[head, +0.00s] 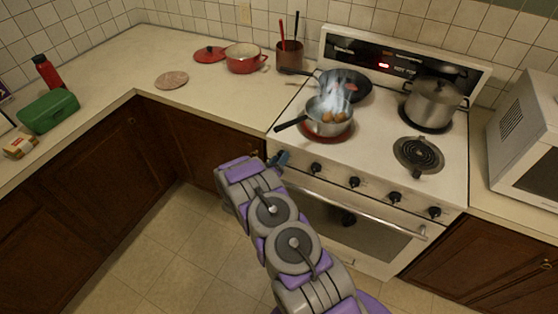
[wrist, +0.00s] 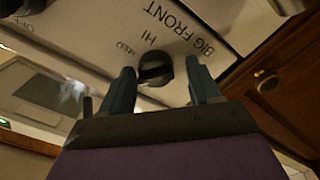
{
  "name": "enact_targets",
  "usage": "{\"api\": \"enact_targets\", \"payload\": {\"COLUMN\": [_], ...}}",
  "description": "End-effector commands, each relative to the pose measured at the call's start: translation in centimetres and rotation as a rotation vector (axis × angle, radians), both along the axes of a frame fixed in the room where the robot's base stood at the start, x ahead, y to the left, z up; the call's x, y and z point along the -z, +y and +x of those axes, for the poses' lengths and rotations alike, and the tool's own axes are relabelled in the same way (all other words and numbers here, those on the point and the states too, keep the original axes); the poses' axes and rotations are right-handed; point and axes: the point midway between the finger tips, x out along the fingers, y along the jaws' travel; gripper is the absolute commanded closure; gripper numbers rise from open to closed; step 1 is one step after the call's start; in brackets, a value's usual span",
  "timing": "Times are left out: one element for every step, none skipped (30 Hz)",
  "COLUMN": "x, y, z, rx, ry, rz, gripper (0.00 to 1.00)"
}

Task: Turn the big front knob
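The big front knob (wrist: 154,67) is a dark round knob on the pale stove panel (wrist: 95,40) in the wrist view. The words "BIG FRONT", "HI" and "MED" are printed around it, upside down in the picture. My gripper (wrist: 161,68) is open, its two fingers on either side of the knob with a visible gap at each side. I cannot tell how deep the fingers reach. In the head view my gripper (head: 279,160) is at the stove's front left corner and hides this knob.
A pan with brown food (head: 330,122) smokes on the red-glowing front left burner (head: 343,137). Behind it is a dark pan (head: 352,88). A steel pot (head: 435,100) stands back right. Several other knobs (head: 354,182) line the panel above the oven handle (head: 365,212).

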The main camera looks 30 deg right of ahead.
Motion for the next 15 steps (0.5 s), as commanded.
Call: {"api": "enact_targets", "payload": {"x": [-0.08,-0.06,-0.09,-0.09,-0.09,-0.09,-0.10,-0.09,-0.10,-0.10,-0.10,-0.11,-0.10,-0.10,-0.09], "y": [-0.10,-0.12,-0.14,-0.16,-0.17,-0.20,-0.21,-0.21,-0.23,-0.24,-0.26,-0.27,-0.28,-0.29,-0.32], "z": [-0.08,-0.12,-0.14,-0.17,-0.20,-0.21,-0.23,-0.25,-0.26,-0.28,-0.28,-0.30,-0.30,-0.31,-0.32], "rx": [0.003,0.004,0.004,0.005,0.006,0.006,0.006,0.006,0.007,0.008,0.008,0.008,0.008,0.008,0.009], "ry": [-0.001,-0.001,-0.002,-0.002,-0.001,-0.002,-0.002,-0.001,-0.002,-0.002,-0.002,-0.002,-0.002,-0.002,-0.005], "rz": [-0.001,-0.002,0.000,-0.001,-0.001,0.000,-0.001,-0.002,0.000,-0.001,-0.001,-0.001,0.000,0.000,0.001], "gripper": [0.32,0.32,0.32,0.32,0.32,0.32,0.32,0.32,0.32,0.32,0.32,0.32,0.32,0.32,0.32]}}
